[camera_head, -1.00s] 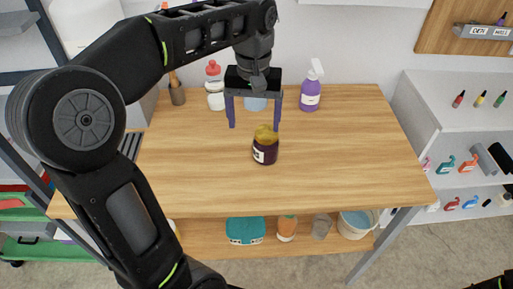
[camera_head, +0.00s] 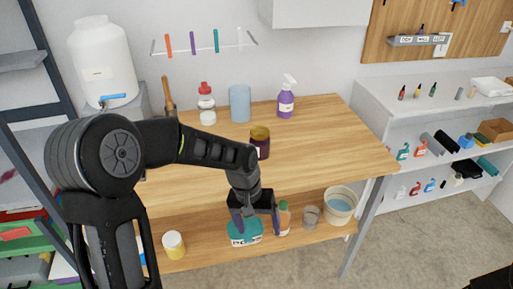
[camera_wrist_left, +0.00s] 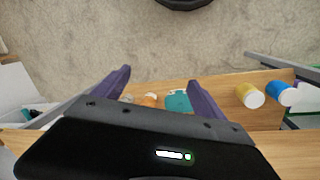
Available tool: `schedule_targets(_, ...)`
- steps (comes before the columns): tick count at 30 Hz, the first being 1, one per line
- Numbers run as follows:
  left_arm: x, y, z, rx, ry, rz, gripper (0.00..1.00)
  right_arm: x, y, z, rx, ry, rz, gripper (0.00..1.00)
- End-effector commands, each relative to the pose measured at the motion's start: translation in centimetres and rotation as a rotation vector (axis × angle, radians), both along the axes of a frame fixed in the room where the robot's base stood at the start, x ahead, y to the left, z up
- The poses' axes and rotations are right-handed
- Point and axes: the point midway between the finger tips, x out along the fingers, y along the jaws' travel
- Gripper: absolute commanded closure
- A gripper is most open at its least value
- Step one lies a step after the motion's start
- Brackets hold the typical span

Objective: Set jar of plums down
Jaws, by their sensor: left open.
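The jar of plums (camera_head: 262,148), dark purple-brown with a yellowish lid and a pale label, stands upright on the wooden tabletop (camera_head: 325,150). Nothing is touching it. My left gripper (camera_head: 256,222) is open and empty, its purple fingers pointing down, in front of the table's front edge and clear of the jar. In the left wrist view the spread fingers (camera_wrist_left: 160,80) hold nothing, and the jar is not visible there. My right gripper is not in view.
A red-capped bottle (camera_head: 206,100), a blue cylinder (camera_head: 240,103) and a purple spray bottle (camera_head: 286,100) stand along the table's back. The lower shelf carries a teal case (camera_head: 245,238), a bucket (camera_head: 341,205) and a yellow container (camera_head: 173,244). The tabletop right of the jar is clear.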

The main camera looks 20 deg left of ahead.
Motion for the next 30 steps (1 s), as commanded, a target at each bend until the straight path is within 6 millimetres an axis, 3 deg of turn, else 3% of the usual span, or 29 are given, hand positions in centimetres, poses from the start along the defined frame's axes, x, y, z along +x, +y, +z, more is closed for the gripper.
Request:
schedule_targets(1,-0.7,-1.2,-2.2,-0.019,0.008,-0.018,0.18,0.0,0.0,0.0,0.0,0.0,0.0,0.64)
schedule_targets(5,-2.4,-4.4,-7.5,-0.073,-0.002,-0.053,0.18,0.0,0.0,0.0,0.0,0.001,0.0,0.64)
schedule_targets(8,-4.9,-7.2,-12.0,-0.116,-0.008,-0.075,0.18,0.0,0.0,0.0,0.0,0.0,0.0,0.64)
schedule_targets(12,-10.5,-11.0,-17.9,-0.168,-0.02,-0.09,0.18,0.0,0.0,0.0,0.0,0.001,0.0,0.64)
schedule_targets(15,-14.6,-12.9,-20.7,-0.184,-0.031,-0.091,0.18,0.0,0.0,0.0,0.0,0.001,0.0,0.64)
schedule_targets(18,-17.2,-13.7,-21.9,-0.183,-0.044,-0.09,0.18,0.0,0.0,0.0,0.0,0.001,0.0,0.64)
schedule_targets(21,-18.3,-14.0,-22.4,-0.181,-0.052,-0.089,0.18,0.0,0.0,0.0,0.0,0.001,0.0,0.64)
schedule_targets(30,-18.4,-14.0,-22.4,-0.179,-0.058,-0.089,0.21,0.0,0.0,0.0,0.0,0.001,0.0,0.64)
